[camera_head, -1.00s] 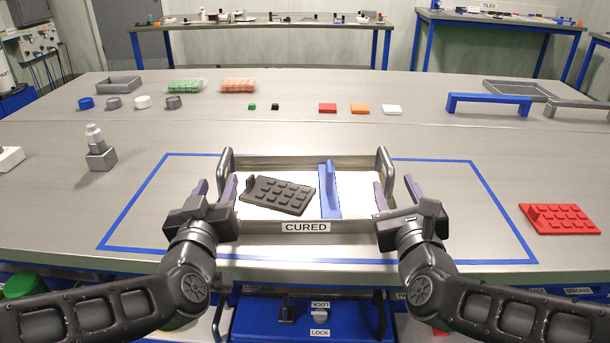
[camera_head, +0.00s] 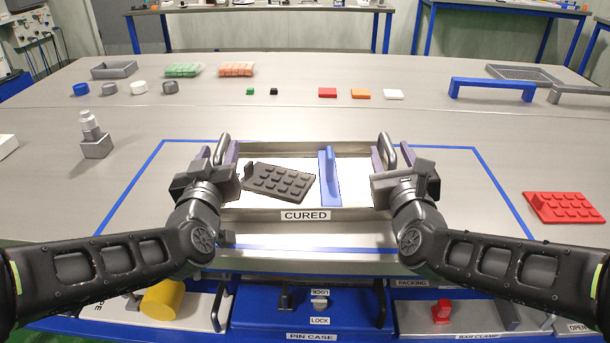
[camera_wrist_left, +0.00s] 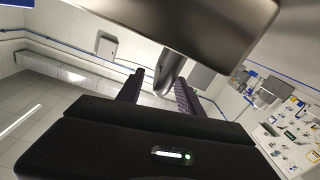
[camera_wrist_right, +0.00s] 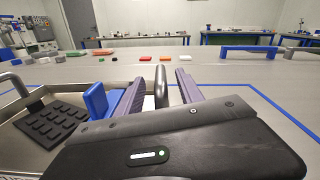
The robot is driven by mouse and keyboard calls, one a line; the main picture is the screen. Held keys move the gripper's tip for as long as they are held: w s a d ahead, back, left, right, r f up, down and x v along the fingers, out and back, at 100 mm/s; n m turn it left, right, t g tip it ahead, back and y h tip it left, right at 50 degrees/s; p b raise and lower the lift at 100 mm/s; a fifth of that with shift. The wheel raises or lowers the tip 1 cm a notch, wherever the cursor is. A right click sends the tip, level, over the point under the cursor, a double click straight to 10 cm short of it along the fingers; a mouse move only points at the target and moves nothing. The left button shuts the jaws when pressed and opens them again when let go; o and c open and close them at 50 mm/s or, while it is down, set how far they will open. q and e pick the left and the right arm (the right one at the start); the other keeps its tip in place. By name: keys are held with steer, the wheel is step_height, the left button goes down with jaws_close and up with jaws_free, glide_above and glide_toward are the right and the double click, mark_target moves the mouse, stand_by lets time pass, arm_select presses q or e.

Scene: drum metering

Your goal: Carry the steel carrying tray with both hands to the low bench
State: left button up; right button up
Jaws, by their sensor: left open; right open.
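The steel carrying tray (camera_head: 252,215), labelled CURED, lies on the steel table inside a blue tape outline. It holds a dark grey studded mould (camera_head: 279,182) and a blue upright-handled piece (camera_head: 330,180). My left gripper (camera_head: 225,160) is open, with its fingers on either side of the tray's left handle (camera_wrist_left: 168,72). My right gripper (camera_head: 383,160) is open, with its fingers on either side of the right handle (camera_wrist_right: 161,88). Neither gripper is closed on its handle. I cannot tell the low bench apart in these views.
A red studded mould (camera_head: 565,207) lies to the right. A small grey stepped block (camera_head: 96,146) stands to the left. Coloured blocks, packs and a blue bridge-shaped handle (camera_head: 491,86) line the back. A blue pin case (camera_head: 305,310) sits below the front edge.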

mark_target(220, 142)
arm_select(q)
steer(key=shift+w, duration=1.6)
arm_select(e)
steer(key=shift+w, duration=1.6)
arm_select(q)
jaws_close()
arm_select(e)
jaws_close()
arm_select(q)
steer(key=shift+a, duration=0.1)
